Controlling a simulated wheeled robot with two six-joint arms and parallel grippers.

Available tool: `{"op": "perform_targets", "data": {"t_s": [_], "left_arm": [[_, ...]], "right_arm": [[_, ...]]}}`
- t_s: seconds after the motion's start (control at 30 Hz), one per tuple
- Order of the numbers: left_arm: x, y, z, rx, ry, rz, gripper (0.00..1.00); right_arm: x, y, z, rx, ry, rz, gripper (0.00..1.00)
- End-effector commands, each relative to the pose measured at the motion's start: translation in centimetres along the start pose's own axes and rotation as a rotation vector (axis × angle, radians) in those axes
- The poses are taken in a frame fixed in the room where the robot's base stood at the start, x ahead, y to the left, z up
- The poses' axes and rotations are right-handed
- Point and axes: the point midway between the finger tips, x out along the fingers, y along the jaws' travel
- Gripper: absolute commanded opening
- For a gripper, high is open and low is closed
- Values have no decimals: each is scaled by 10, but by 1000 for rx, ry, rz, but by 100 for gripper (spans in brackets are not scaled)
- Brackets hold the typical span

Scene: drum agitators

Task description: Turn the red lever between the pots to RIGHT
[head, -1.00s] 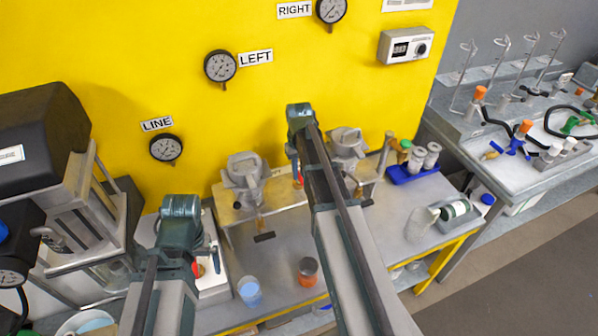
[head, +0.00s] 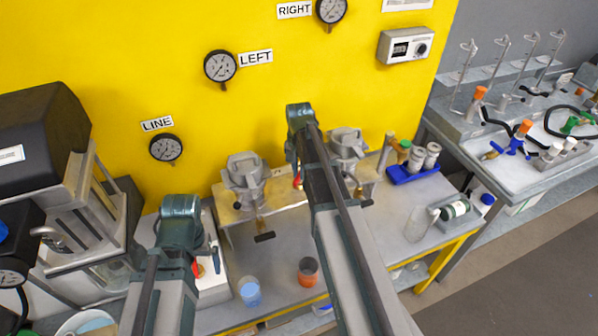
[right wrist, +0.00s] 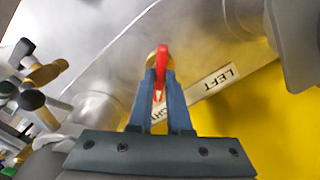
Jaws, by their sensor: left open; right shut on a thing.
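The red lever (right wrist: 161,70) is between the fingertips of my right gripper (right wrist: 160,82) in the right wrist view; the gripper is shut on it. In the head view the lever (head: 297,183) shows as a small red piece beside my right arm, between the left pot (head: 246,172) and the right pot (head: 347,145). A LEFT label (right wrist: 215,80) lies beside the lever; a second label (right wrist: 160,112) is partly hidden by the fingers. My left gripper (head: 208,258) is open over a white device, its fingertips mostly hidden.
A blue cup (head: 249,291) and an orange-red cup (head: 308,271) stand on the bench in front of the pots. A blue tray (head: 414,173) with metal containers is to the right. The yellow wall (head: 300,60) with gauges is close behind.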

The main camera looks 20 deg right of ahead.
Motion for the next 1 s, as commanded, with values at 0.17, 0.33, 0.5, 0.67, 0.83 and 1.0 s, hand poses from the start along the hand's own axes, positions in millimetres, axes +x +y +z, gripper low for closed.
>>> {"op": "perform_targets", "data": {"t_s": [0.17, 0.33, 0.5, 0.67, 0.83, 1.0], "left_arm": [[0, 0, 0, 0, 0, 0, 100], [0, 0, 0, 0, 0, 0, 100], [0, 0, 0, 0, 0, 0, 100], [0, 0, 0, 0, 0, 0, 100], [0, 0, 0, 0, 0, 0, 100], [0, 0, 0, 0, 0, 0, 100]], "right_arm": [[0, 0, 0, 39, -1, 0, 0], [0, 0, 0, 54, -1, 0, 0], [0, 0, 0, 56, -1, 0, 0], [0, 0, 0, 55, -1, 0, 0], [0, 0, 0, 54, -1, 0, 43], [0, 0, 0, 53, 0, 0, 46]]}}
